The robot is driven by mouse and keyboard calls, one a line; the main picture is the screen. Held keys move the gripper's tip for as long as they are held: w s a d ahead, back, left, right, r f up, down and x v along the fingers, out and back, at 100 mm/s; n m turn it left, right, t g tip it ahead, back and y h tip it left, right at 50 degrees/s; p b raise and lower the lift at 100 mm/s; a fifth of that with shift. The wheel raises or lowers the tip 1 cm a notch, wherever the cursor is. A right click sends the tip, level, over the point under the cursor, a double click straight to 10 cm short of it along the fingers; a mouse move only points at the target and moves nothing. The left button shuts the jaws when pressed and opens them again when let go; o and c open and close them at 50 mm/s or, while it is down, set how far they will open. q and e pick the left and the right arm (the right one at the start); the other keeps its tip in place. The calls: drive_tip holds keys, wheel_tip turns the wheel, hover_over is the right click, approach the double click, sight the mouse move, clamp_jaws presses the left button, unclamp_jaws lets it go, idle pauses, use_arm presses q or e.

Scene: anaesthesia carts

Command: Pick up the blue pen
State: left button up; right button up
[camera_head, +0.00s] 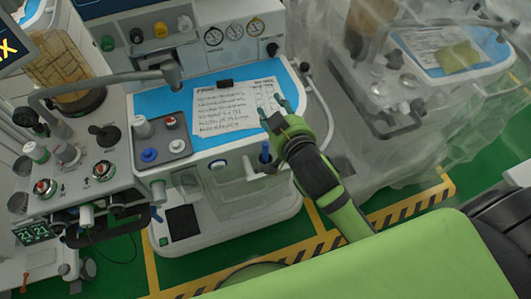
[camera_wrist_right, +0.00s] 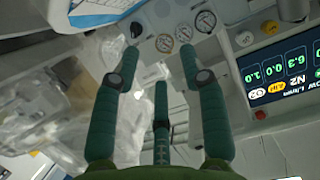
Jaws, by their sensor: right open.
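The blue pen (camera_head: 265,153) appears as a small upright blue shape in a holder (camera_head: 262,168) at the cart's front edge, right of centre in the head view. My right gripper (camera_head: 271,107) is open and empty over the right end of the cart's blue work surface, beside a printed paper sheet (camera_head: 225,110). Its fingers are above and beyond the pen, apart from it, and its body is just right of the pen. In the right wrist view the spread fingers (camera_wrist_right: 160,55) have nothing between them, and I cannot make out the pen. My left gripper is not in view.
A grey tray (camera_head: 178,147) with white, blue and red knobs is left of the paper. Gauges (camera_head: 234,32) line the cart's back panel. A cart under clear plastic (camera_head: 400,110) stands close on the right.

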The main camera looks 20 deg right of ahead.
drive_tip(key=w+a+r+n+t+y, duration=0.3)
drive_tip(key=a+r+t+y, duration=0.3)
drive_tip(key=r, duration=0.6)
drive_tip(key=s+a+r+n+g+y, duration=0.3)
drive_tip(key=a+r+n+y, duration=0.5)
drive_tip(key=a+y, duration=0.25)
drive_tip(key=s+a+f+n+g+y, duration=0.1)
drive_tip(key=s+a+n+g+y, duration=0.55)
drive_tip(key=n+g, duration=0.55)
drive_tip(key=m+g+h, duration=0.2)
drive_tip(key=g+h, duration=0.4)
drive_tip(key=h, duration=1.7)
approach(265, 143)
drive_tip(key=f, duration=0.5)
drive_tip(key=shift+a+f, duration=0.35)
drive_tip(key=shift+a, duration=0.05)
drive_tip(key=f+p, duration=0.1)
drive_tip(key=f, duration=0.3)
drive_tip(key=f+p, duration=0.1)
drive_tip(key=f, duration=0.1)
drive_tip(key=shift+s+d+p, duration=0.25)
drive_tip(key=shift+d+p, duration=0.05)
drive_tip(key=shift+d, duration=0.1)
drive_tip(key=shift+f, duration=0.4)
clamp_jaws()
